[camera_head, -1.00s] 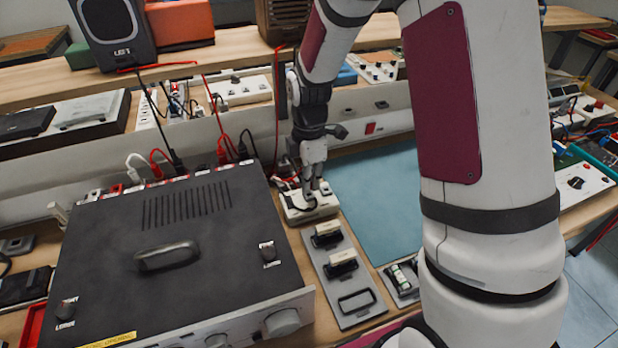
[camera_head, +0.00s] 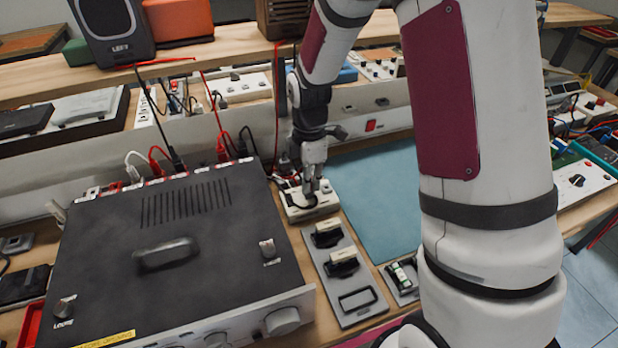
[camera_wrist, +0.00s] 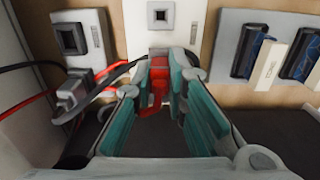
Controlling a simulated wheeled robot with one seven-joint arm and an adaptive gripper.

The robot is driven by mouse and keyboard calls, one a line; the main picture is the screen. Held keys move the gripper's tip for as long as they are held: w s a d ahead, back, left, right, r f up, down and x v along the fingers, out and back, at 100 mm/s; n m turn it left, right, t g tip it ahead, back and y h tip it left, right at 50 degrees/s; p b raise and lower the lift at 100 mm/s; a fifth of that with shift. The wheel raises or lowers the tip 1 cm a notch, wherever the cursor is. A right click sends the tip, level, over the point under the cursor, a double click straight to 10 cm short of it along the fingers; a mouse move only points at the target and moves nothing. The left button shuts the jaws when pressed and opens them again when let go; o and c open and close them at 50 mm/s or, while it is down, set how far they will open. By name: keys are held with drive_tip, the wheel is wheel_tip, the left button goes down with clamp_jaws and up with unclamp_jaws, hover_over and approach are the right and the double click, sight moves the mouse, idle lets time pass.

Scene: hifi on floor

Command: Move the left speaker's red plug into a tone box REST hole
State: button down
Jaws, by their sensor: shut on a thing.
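My gripper (camera_head: 312,188) points down at a small white box (camera_head: 318,207), likely the tone box, on the bench right of the black amplifier. In the wrist view, the teal-padded fingers (camera_wrist: 162,92) are shut on a red plug (camera_wrist: 158,74). The plug is at the near edge of the white box (camera_wrist: 150,32), which shows a dark square socket; whether the plug is in a hole is hidden by the fingers. A second white box (camera_wrist: 98,38) with a socket is to the left. The left speaker (camera_head: 115,28) stands on the upper shelf.
The amplifier (camera_head: 130,270) fills the left of the bench, with red, black and white plugs along its back. A grey plate (camera_head: 340,275) with black-and-white holders is in front of the box. A grey connector (camera_wrist: 72,95) with cables lies left of my fingers. A blue mat (camera_head: 385,200) is clear.

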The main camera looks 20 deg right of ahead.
drive_tip(key=shift+f, duration=0.4)
idle(0.3)
drive_tip(key=c, duration=1.5)
unclamp_jaws()
drive_tip(key=shift+r+p, duration=1.55)
drive_tip(key=shift+r, duration=6.95)
drive_tip(key=shift+s+r, duration=0.1)
